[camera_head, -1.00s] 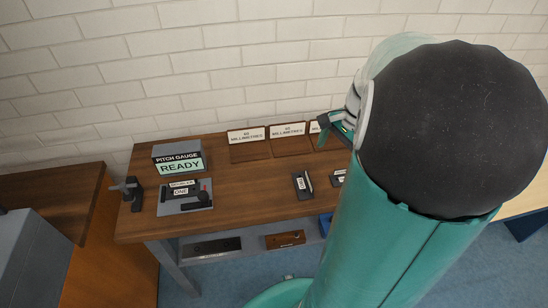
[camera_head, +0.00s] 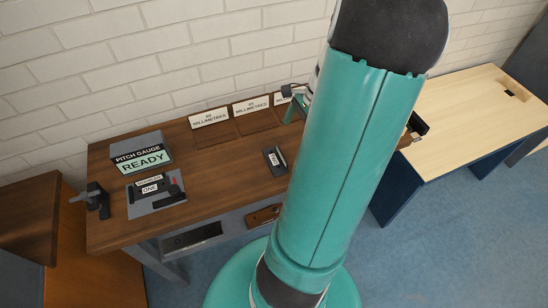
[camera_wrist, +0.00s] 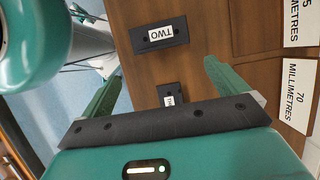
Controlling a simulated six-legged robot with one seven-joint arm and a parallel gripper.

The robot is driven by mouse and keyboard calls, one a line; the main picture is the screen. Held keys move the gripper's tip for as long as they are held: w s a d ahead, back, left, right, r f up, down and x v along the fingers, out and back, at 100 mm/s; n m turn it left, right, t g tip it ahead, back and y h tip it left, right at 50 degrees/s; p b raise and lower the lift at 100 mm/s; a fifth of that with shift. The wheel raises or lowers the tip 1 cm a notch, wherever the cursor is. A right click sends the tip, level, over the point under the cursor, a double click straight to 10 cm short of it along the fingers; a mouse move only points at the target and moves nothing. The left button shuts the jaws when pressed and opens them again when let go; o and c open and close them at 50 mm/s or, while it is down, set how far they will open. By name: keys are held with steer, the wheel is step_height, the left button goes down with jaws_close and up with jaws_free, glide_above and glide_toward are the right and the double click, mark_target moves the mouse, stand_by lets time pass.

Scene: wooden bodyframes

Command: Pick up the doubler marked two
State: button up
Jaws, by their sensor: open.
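The doubler marked TWO is a dark block with a white label (camera_wrist: 178,31), lying flat on the brown bench top in the wrist view. My gripper (camera_wrist: 161,70) is open and empty, its two green fingers spread. The TWO block lies just beyond the fingertips, between their lines but not touched. A second dark block (camera_wrist: 169,95), its label partly hidden by the gripper's dark bar, lies between the fingers lower down. In the head view a dark labelled block (camera_head: 275,160) lies left of my arm; its label is too small to read surely. My arm hides most of the gripper there.
White millimetre placards (camera_head: 210,118) stand along the bench's back edge by the brick wall. A pitch gauge reading READY (camera_head: 142,158) and a grey fixture labelled ONE (camera_head: 155,196) are at the left. A pale table (camera_head: 465,115) stands right. Trays sit on the shelf below.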

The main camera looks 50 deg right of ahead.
mark_target(276, 159)
steer(key=x, duration=0.3)
steer(key=shift+s+a, duration=0.1)
steer(key=shift+s, duration=0.25)
steer(key=shift+w+a+f, duration=0.2)
steer(key=shift+w+f, duration=0.2)
steer(key=shift+f, duration=0.1)
steer(key=shift+x, duration=2.4)
steer(key=shift+w, duration=0.1)
steer(key=c, duration=1.4)
steer(key=shift+o, duration=0.2)
steer(key=shift+r, duration=0.2)
